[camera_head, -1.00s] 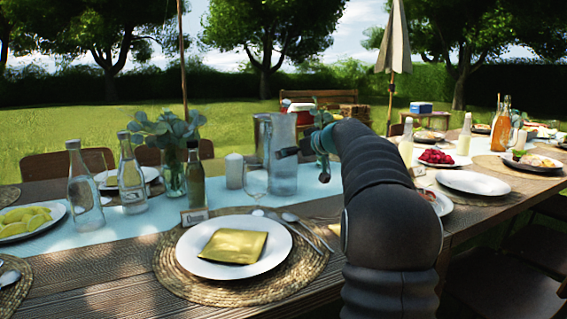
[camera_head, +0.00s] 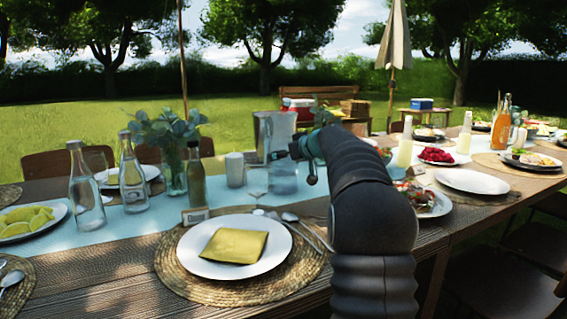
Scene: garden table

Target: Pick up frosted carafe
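The frosted carafe (camera_head: 284,182) is a tall, pale bluish, translucent vessel. It stands upright on the light blue runner, right of the stemmed glass. My gripper (camera_head: 295,167) is in front of its middle and hides part of it. The fingers look spread apart, one to the left across the carafe and one lower at its right side. Nothing shows between them as held, and I cannot tell whether they touch the carafe.
A stemmed glass (camera_head: 257,180), a white candle (camera_head: 235,170) and a dark green bottle (camera_head: 195,178) stand to the left. A plate (camera_head: 205,262) with a yellow napkin lies in front. Glass bottles stand further left.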

